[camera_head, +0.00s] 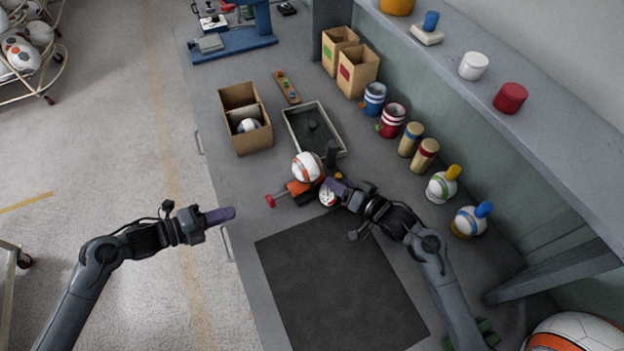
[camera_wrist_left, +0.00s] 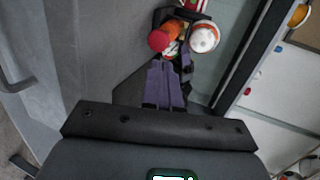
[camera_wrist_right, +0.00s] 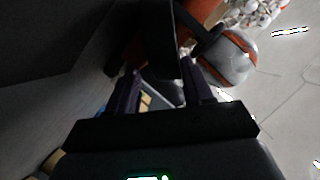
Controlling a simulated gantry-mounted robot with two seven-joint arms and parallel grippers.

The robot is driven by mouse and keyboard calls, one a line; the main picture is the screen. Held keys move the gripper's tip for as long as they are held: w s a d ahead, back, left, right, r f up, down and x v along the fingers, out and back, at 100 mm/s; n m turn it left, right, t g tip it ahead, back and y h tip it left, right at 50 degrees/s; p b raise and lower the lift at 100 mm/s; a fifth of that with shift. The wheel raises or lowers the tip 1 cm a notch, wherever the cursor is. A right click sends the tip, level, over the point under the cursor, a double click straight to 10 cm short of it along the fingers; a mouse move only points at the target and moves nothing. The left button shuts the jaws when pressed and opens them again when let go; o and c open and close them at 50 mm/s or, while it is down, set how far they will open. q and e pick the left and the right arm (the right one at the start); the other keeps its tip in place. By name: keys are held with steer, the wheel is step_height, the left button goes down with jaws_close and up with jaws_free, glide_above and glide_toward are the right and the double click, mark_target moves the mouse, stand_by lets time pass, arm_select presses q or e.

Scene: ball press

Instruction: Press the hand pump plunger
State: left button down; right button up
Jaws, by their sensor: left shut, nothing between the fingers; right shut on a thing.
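The hand pump (camera_head: 298,188) has an orange body and lies on the bench. Its plunger ends in a red knob (camera_head: 270,201) that sticks out toward the bench's front edge. An orange-and-white ball (camera_head: 307,167) sits against the pump, with a white gauge (camera_head: 327,195) beside it. My left gripper (camera_head: 232,213) is shut and empty, short of the red knob and apart from it. The red knob (camera_wrist_left: 160,41) shows ahead of the purple fingers in the left wrist view. My right gripper (camera_head: 333,183) is shut on a dark part of the pump; its exact grip is shadowed.
A black mat (camera_head: 335,285) lies in front of the pump. A grey tray (camera_head: 316,130) and a cardboard box (camera_head: 245,120) holding a ball stand behind. Cans, wooden cylinders and balls line the wall side. Floor space is free left of the bench.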

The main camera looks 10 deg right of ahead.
arm_select(q)
steer(key=shift+a, duration=0.1)
steer(key=a, duration=0.1)
steer(key=s+a, duration=0.1)
steer(key=a, duration=0.1)
steer(key=s+a, duration=0.1)
steer(key=shift+a+f, duration=0.2)
steer(key=shift+a, duration=0.05)
glide_toward(267, 200)
steer(key=d+f, duration=0.1)
steer(key=d, duration=0.1)
steer(key=w+d+f, duration=0.1)
steer(key=d+f, duration=0.1)
steer(key=shift+d+f, duration=0.15)
steer(key=shift+d, duration=0.05)
steer(key=shift+w+d, duration=0.35)
steer(key=shift+d, duration=0.5)
steer(key=shift+w+d, duration=0.3)
steer(key=shift+d, duration=0.5)
steer(key=shift+w+d, duration=0.3)
steer(key=shift+d, duration=0.5)
steer(key=shift+w+d, duration=0.25)
steer(key=shift+d, duration=0.55)
